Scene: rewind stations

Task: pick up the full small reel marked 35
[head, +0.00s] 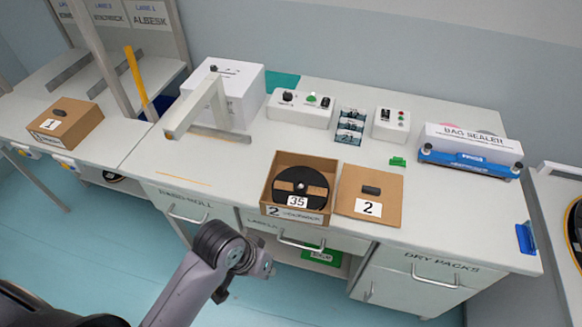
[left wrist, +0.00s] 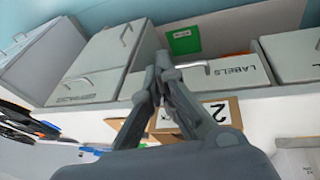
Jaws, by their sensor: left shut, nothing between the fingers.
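The black reel (head: 301,176) with a white tag marked 35 lies flat in an open cardboard box (head: 267,193) marked 2, at the front of the middle bench in the head view. My left gripper (head: 265,268) is in front of the bench, below and left of the box, apart from it. In the left wrist view its fingers (left wrist: 163,62) are together with nothing between them. Brown cardboard with a 2 tag (left wrist: 217,108) shows behind the fingers; I cannot tell whether it is the box or the lid. The reel cannot be made out there. My right gripper is not in view.
A cardboard lid (head: 379,184) marked 2 lies right of the box. A white stand (head: 196,108) rises behind left. A bag sealer (head: 470,150) stands at the right. Drawers with handles (head: 300,244) front the bench. A box marked 1 (head: 66,122) is at the far left.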

